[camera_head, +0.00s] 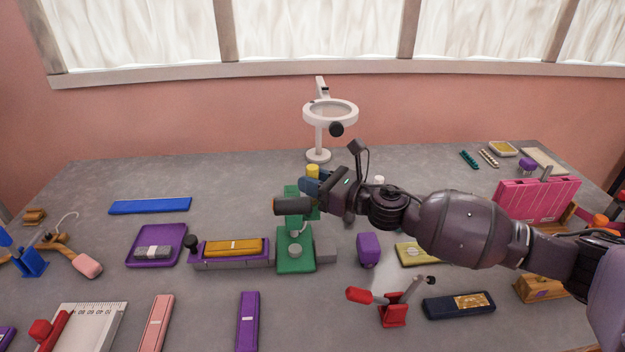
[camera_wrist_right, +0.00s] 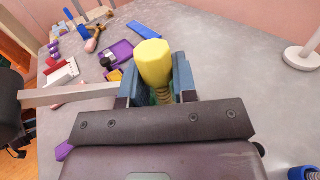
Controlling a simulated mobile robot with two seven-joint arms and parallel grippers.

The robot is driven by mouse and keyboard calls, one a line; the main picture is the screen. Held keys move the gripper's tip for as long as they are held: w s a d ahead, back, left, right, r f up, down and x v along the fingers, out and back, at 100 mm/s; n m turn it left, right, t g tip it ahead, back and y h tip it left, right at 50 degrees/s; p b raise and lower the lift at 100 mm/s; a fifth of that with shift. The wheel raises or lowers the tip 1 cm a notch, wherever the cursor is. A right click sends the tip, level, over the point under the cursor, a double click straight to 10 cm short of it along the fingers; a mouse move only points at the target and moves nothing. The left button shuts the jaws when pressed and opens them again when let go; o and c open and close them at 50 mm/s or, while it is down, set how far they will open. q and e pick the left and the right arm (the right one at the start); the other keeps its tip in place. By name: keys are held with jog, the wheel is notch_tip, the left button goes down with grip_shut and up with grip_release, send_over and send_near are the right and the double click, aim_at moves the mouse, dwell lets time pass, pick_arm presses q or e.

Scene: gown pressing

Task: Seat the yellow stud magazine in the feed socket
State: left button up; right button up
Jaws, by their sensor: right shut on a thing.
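The yellow stud magazine (camera_head: 313,171) is a small cylinder. My right gripper (camera_head: 313,186) is shut on it, and its top sticks up above the fingers. In the right wrist view the magazine (camera_wrist_right: 153,62) stands between the two blue fingers of the gripper (camera_wrist_right: 157,88), with a coiled part beside its lower end. I cannot make out the feed socket, and cannot tell whether the magazine touches the press. My left gripper is out of view.
A purple holder (camera_head: 230,262) with an ochre block lies left of the press. A purple block (camera_head: 368,250) and a red-handled tool (camera_head: 393,312) are to its right. A white ring magnifier (camera_head: 319,155) stands behind. The back left of the table is mostly clear.

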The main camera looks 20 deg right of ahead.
jog(key=shift+f, duration=0.15)
jog(key=shift+f+b, duration=0.5)
jog(key=shift+f, duration=0.05)
jog(key=o, duration=1)
jog(key=shift+s, duration=0.15)
